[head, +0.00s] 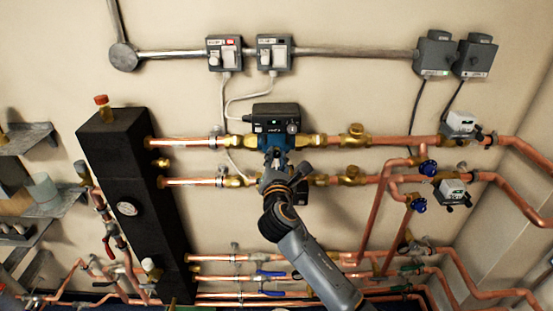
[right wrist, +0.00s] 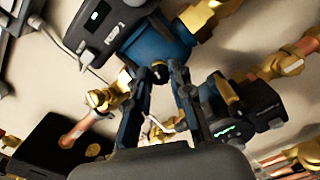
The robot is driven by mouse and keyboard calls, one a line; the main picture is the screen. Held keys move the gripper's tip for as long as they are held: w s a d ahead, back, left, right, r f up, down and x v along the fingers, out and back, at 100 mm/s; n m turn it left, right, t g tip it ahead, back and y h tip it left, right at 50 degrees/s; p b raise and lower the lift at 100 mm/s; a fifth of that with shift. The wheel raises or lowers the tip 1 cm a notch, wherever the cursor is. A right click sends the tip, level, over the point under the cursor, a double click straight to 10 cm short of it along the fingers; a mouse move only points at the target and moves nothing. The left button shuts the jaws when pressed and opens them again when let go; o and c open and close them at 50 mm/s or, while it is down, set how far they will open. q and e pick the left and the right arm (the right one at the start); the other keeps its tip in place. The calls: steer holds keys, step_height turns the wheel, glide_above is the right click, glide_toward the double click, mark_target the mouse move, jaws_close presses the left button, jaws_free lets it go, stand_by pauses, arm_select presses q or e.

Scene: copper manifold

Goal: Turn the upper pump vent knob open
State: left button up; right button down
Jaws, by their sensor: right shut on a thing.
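The upper pump (head: 273,137) is a blue body with a dark control box (head: 276,111) on the upper copper line. It also shows in the right wrist view as a blue body (right wrist: 155,45). My right gripper (head: 272,157) reaches up from below to the underside of this pump. In the right wrist view its two fingers (right wrist: 162,74) close at the pump's blue face on a small dark part, the vent knob. The fingertips cover most of the knob, so its angle cannot be told. My left gripper is not in view.
The lower pump (right wrist: 240,110) sits close beside my right gripper, mostly hidden by my arm in the head view. A tall black manifold (head: 140,190) stands left. Copper pipes with brass fittings (head: 354,132) and blue-handled valves (head: 428,167) lie right. Switch boxes (head: 274,54) are above.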

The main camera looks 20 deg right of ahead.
steer(key=m, duration=0.3)
steer(key=shift+f+m+b, duration=0.1)
steer(key=shift+m+b, duration=0.3)
steer(key=m+b, duration=0.1)
steer(key=m, duration=0.2)
steer(key=shift+m, duration=0.3)
steer(key=m+b, duration=0.1)
steer(key=m, duration=0.2)
steer(key=shift+m, duration=0.4)
steer(key=shift+m+b, duration=0.75)
steer(key=shift+m, duration=1.05)
steer(key=c, duration=1.2)
jaws_free()
steer(key=shift+o, duration=0.2)
